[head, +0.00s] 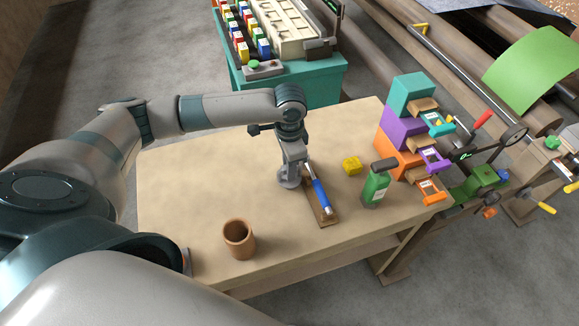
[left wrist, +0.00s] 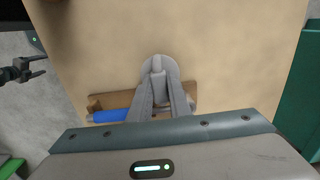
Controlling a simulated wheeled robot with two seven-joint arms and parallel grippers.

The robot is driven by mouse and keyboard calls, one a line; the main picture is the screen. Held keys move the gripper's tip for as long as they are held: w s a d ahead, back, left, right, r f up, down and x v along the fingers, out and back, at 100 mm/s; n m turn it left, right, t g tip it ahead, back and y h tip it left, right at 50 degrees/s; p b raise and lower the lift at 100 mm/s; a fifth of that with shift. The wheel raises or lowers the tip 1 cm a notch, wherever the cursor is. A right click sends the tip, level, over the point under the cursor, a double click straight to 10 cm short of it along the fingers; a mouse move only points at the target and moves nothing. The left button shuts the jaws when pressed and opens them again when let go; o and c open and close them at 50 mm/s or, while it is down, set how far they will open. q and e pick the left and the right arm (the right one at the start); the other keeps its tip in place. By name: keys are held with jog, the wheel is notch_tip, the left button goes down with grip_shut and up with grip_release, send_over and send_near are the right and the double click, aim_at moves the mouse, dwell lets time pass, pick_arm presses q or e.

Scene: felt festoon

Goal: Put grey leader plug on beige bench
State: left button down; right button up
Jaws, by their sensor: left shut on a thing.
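My left gripper (head: 291,160) is over the middle of the beige bench (head: 190,175), pointing down. It is shut on the grey leader plug (head: 288,182), which has a round, flat grey end at the bottom. In the left wrist view, the plug (left wrist: 158,66) shows between and beyond the fingers (left wrist: 160,92). The plug is low over the bench top; I cannot tell whether it touches.
Right beside the plug lies a blue-handled tool (head: 320,192) on a wooden rest (head: 327,219). A brown cup (head: 239,239) stands in front. The bench's left part is clear.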

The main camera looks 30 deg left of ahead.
pick_arm(q)
jog(key=c, duration=1.6)
grip_release()
jog(key=shift+f, duration=0.1)
jog(key=shift+c, duration=0.2)
notch_tip(320, 180, up, 11)
jog(key=b, duration=0.2)
jog(key=shift+b, duration=0.4)
jog(key=shift+r, duration=0.65)
